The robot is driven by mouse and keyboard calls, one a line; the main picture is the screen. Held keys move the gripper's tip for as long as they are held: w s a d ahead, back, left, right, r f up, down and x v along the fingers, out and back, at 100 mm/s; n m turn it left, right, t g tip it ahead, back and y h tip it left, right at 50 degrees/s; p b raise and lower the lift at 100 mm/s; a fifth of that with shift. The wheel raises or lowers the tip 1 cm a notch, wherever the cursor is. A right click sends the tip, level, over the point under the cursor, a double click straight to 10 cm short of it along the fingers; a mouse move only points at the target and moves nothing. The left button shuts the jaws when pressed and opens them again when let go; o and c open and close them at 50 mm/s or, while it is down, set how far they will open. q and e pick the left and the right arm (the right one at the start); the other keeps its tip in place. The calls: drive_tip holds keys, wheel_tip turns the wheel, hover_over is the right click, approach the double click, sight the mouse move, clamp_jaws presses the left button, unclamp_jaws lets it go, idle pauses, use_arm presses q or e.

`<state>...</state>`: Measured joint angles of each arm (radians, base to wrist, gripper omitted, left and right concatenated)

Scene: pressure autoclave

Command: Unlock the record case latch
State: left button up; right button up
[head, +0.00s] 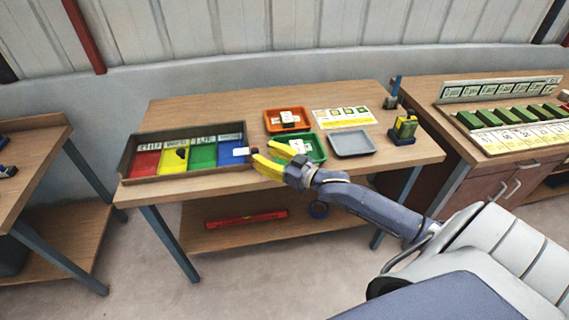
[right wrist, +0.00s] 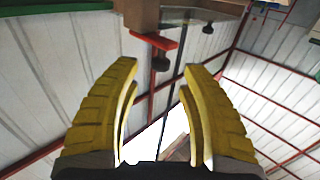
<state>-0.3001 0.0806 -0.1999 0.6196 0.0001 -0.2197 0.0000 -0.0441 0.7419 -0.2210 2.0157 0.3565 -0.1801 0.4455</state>
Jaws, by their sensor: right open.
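No thing that I can clearly identify as the record case latch shows. A shallow, brown-rimmed case (head: 123,163) lies at the left of the middle bench, with red, yellow, green and blue sections and labels along its back. A small dark knob (head: 181,153) is on the yellow section. A white and dark piece (head: 243,152) is at the case's right end. My right gripper (head: 264,157) is just right of that piece, its yellow fingers apart and pointing left. In the right wrist view its fingers (right wrist: 160,80) are apart with nothing between them. My left gripper is in neither view.
A red level (head: 246,219) lies on the lower shelf. The bench front (head: 215,182) has bare wood.

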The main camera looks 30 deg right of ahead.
drive_tip(key=v, duration=0.8)
idle(0.5)
